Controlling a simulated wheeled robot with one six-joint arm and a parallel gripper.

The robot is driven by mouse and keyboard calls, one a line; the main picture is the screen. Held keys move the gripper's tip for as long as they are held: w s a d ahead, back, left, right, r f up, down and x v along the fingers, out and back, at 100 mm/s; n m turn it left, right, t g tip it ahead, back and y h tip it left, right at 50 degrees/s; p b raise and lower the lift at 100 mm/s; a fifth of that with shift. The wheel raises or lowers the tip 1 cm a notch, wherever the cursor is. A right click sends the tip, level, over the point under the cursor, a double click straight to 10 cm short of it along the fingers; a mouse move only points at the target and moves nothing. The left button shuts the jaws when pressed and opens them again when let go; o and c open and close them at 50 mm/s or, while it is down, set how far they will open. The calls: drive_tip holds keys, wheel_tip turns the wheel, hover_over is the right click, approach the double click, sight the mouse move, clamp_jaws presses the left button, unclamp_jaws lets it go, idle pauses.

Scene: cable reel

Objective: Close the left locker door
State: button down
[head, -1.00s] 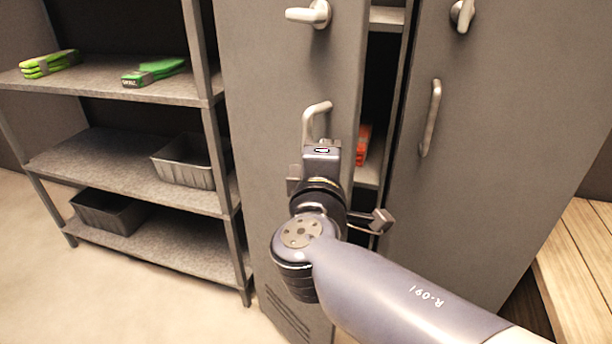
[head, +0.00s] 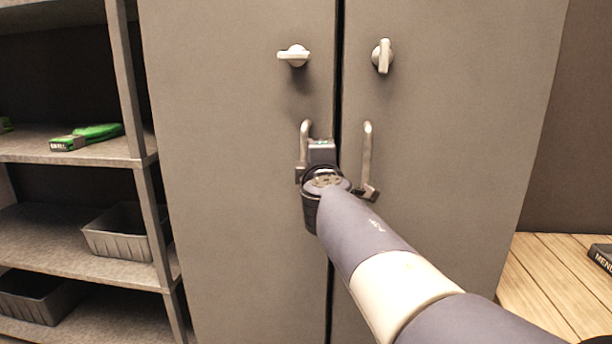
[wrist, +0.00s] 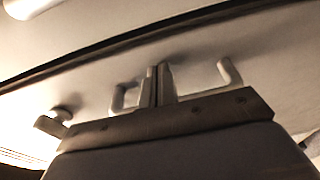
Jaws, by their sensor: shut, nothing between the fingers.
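The left locker door (head: 230,150) is grey and stands about flush with the right door (head: 450,130), with only a thin dark seam between them. Its bar handle (head: 304,138) is beside my gripper (head: 321,150), and its turn latch (head: 294,56) lies sideways above. My gripper is at the door's seam-side edge. In the wrist view the fingers (wrist: 160,84) are together and empty, in front of a bent handle bar (wrist: 230,74) that shows on both sides of them. Whether they touch the door or handle I cannot tell.
The right door has its own handle (head: 367,150) and an upright latch (head: 383,56). A metal shelf (head: 147,165) with a grey bin (head: 118,232) and a green packet (head: 90,136) stands left. A wooden surface (head: 540,275) is at the lower right.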

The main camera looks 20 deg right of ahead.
drive_tip(key=shift+w+d+r, duration=0.35)
drive_tip(key=shift+w+r, duration=0.05)
drive_tip(key=shift+w, duration=0.1)
drive_tip(key=shift+r, duration=0.1)
drive_tip(key=shift+d+r, duration=0.1)
drive_tip(key=shift+d, duration=0.05)
drive_tip(key=shift+s, duration=0.1)
drive_tip(key=f+v, duration=0.1)
drive_tip(key=v, duration=0.7)
drive_tip(key=shift+a, duration=0.2)
drive_tip(key=shift+f, duration=0.1)
